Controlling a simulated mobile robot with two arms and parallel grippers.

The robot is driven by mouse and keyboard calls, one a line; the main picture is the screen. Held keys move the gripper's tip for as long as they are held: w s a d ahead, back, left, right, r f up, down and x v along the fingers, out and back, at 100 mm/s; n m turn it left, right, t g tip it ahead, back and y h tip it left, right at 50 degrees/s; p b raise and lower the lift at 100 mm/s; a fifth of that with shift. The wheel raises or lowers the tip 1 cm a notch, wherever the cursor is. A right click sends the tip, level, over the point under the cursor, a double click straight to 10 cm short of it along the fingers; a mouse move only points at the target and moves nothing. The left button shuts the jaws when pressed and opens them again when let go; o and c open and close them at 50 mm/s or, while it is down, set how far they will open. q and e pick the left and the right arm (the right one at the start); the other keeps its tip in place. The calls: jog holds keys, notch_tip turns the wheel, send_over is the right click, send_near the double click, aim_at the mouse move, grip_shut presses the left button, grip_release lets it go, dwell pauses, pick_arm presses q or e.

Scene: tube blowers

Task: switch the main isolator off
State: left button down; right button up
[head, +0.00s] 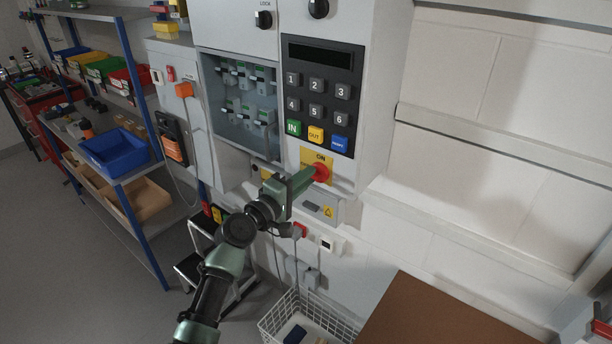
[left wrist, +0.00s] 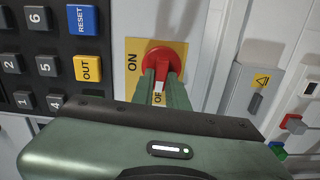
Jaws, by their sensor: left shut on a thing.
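The main isolator is a red rotary knob (head: 321,173) on a yellow plate (head: 329,163) below the keypad. ON is printed at the plate's top in the head view. My left gripper (head: 308,177) reaches in from the lower left and is shut on the knob. In the left wrist view, its two green fingers (left wrist: 162,88) hold the red knob (left wrist: 158,54) from both sides. A white mark shows between the fingers, beside the letters OF; the rest of that word is hidden. ON stands to the left there. My right gripper is not in view.
The keypad (head: 318,98) is just above the knob. A grey box with a yellow warning label (head: 328,211) sits close below. A wire basket (head: 309,318) and a brown top (head: 430,312) are lower down. Shelves with bins (head: 114,150) stand at left.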

pick_arm(q)
jog(key=shift+f+n, duration=0.15)
jog(key=shift+n, duration=0.35)
jog(key=c, duration=1.4)
grip_release()
jog(key=b+v, duration=0.1)
jog(key=v, duration=0.7)
